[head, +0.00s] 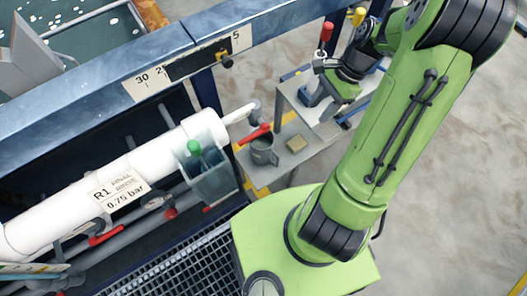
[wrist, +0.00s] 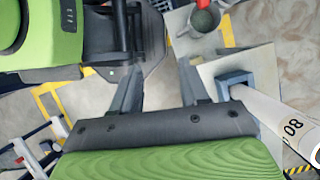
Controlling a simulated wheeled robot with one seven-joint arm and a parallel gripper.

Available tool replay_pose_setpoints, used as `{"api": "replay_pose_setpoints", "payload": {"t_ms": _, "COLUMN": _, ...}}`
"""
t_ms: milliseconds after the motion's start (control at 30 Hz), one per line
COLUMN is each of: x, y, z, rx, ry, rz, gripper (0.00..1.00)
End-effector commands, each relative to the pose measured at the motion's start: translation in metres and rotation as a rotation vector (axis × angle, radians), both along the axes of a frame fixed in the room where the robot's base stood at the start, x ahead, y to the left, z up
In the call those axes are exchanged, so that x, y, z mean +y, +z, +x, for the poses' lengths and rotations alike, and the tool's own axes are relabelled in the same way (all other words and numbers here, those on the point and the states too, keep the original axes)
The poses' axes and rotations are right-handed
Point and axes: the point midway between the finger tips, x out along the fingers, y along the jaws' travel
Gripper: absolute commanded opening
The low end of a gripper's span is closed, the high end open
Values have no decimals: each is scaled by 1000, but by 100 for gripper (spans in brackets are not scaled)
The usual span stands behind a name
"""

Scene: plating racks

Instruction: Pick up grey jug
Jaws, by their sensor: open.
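The grey jug (head: 264,153) stands upright on the lower grey shelf, left of a small tan block, in the head view. A red lever partly covers its top there. In the wrist view the jug (wrist: 203,20) shows near the top edge, seen from above, with a greenish inside. My gripper (head: 320,62) is above the upper shelf, up and to the right of the jug and well apart from it. In the wrist view my gripper (wrist: 160,78) has its fingers spread with nothing between them. Its fingertips point toward the top edge, short of the jug.
A white pipe (head: 110,185) with a red lever (head: 253,134) runs close to the jug. A clear container with a green top (head: 207,170) hangs left of it. The upper shelf (head: 322,122) and a red-topped item (head: 326,33) are near my gripper. Open floor lies right.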

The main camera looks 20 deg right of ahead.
Motion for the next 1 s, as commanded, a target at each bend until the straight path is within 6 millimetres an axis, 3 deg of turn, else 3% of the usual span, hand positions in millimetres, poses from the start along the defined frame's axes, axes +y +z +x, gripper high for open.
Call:
{"api": "replay_pose_setpoints", "payload": {"t_ms": 33, "x": -14, "y": -41, "z": -3, "rx": 62, "ry": -133, "rz": 84, "gripper": 44}}
{"api": "replay_pose_setpoints", "payload": {"t_ms": 200, "x": -40, "y": -137, "z": -14, "rx": 244, "ry": -552, "rz": 357, "gripper": 44}}
{"api": "replay_pose_setpoints", "payload": {"t_ms": 400, "x": -49, "y": -235, "z": -32, "rx": 437, "ry": -987, "rz": 722, "gripper": 44}}
{"api": "replay_pose_setpoints", "payload": {"t_ms": 500, "x": -47, "y": -270, "z": -36, "rx": 517, "ry": -1153, "rz": 899, "gripper": 44}}
{"api": "replay_pose_setpoints", "payload": {"t_ms": 600, "x": -46, "y": -287, "z": -37, "rx": 567, "ry": -1244, "rz": 1010, "gripper": 44}}
{"api": "replay_pose_setpoints", "payload": {"t_ms": 733, "x": -40, "y": -292, "z": -34, "rx": 590, "ry": -1275, "rz": 1048, "gripper": 44}}
{"api": "replay_pose_setpoints", "payload": {"t_ms": 1000, "x": 15, "y": -306, "z": 0, "rx": 595, "ry": -1269, "rz": 1045, "gripper": 44}}
